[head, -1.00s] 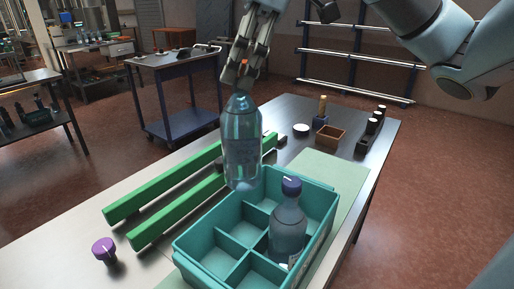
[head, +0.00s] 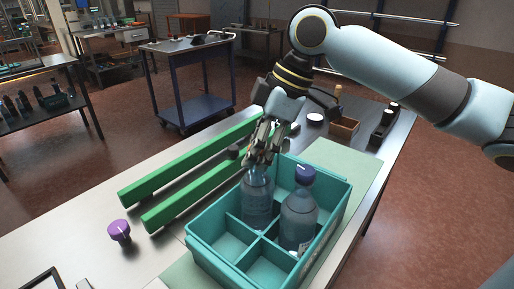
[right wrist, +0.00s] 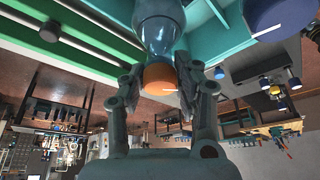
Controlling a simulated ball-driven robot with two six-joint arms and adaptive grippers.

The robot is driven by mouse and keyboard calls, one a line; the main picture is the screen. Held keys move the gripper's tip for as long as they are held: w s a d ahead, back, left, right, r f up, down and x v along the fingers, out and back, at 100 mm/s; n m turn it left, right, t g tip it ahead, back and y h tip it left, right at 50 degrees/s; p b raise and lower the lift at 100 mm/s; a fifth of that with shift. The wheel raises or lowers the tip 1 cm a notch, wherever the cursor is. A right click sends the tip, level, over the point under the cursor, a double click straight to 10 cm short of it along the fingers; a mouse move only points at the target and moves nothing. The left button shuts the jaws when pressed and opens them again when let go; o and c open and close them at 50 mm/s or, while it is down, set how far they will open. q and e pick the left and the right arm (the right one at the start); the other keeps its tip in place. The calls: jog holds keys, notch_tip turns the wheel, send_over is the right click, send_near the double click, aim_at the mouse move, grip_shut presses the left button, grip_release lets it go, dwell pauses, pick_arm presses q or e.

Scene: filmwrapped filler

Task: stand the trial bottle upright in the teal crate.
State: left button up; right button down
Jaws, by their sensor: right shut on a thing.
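The trial bottle (head: 257,203) is clear bluish with an orange cap, which shows in the right wrist view (right wrist: 159,78). My right gripper (head: 262,157) is shut on it at the cap and neck, from above. The bottle looks about upright, with its lower part inside a back compartment of the teal crate (head: 328,180). The crate's walls hide its base, so I cannot tell whether it touches the floor. My left gripper is not in view.
Two green rails (head: 185,171) lie left of the crate. A purple knob-like piece (head: 120,230) stands at the left on the table. A brown box (head: 343,130) and a dark rack (head: 383,128) stand behind. The front left compartments look empty.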

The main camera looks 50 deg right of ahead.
jog(key=shift+f, duration=0.15)
jog(key=c, duration=1)
grip_release()
jog(key=p+v, duration=0.6)
jog(key=v, duration=0.6)
